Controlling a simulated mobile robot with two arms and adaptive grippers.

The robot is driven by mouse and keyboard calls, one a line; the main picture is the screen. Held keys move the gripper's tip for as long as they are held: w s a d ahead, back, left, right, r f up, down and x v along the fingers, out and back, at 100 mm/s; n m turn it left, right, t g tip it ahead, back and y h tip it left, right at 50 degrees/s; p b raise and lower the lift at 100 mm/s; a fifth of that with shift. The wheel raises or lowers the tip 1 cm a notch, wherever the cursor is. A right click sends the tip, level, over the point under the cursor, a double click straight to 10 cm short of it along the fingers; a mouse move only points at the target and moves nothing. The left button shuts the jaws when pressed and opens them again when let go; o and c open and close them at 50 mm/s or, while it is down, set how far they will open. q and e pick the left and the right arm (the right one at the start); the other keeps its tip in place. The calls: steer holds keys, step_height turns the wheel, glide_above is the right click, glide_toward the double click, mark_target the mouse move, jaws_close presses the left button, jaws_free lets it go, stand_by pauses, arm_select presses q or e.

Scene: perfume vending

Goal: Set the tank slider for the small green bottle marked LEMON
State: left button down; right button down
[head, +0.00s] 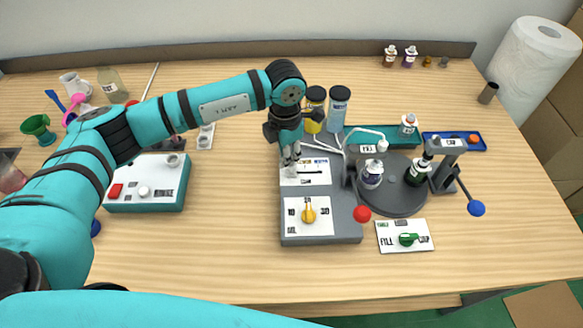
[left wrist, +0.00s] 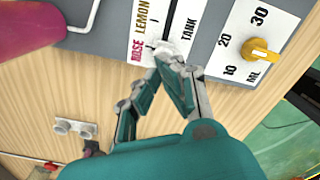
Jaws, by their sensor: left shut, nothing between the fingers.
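The tank slider panel (head: 318,178) is a white plate on the grey console, with a dark slot. In the left wrist view the panel (left wrist: 187,12) reads ROSE, LEMON and TANK. A pale slider knob (left wrist: 165,48) appears at my fingertips near the ROSE mark; the fingers partly hide it, and I cannot tell whether they touch it. My left gripper (head: 291,160) is shut and empty, pointing down at the panel's left part. The small dark green bottle (head: 419,173) with a white label stands on the round turntable (head: 398,204); its lettering is too small to read. My right gripper is out of view.
A yellow dial (head: 308,215) is on the console in front of the slider. A red-knobbed lever (head: 362,214) is at its right edge. A yellow tank (head: 315,108) and a blue tank (head: 338,108) stand behind. A green FILL knob (head: 408,239) is right of the console.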

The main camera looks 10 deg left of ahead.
arm_select(q)
steer(key=shift+w+d+b, duration=0.25)
steer(key=shift+d+b, duration=0.1)
steer(key=shift+d, duration=0.45)
steer(key=shift+w+d+b, duration=0.2)
steer(key=shift+d+b, duration=0.2)
steer(key=shift+d, duration=0.45)
steer(key=shift+w+d+b, duration=0.25)
steer(key=shift+d+b, duration=0.1)
steer(key=shift+d, duration=0.45)
steer(key=shift+a, duration=0.25)
steer(key=shift+s+a, duration=0.15)
steer(key=shift+a, duration=0.15)
step_height(320, 180, up, 8)
steer(key=p, duration=0.3)
stand_by(0.6)
stand_by(0.4)
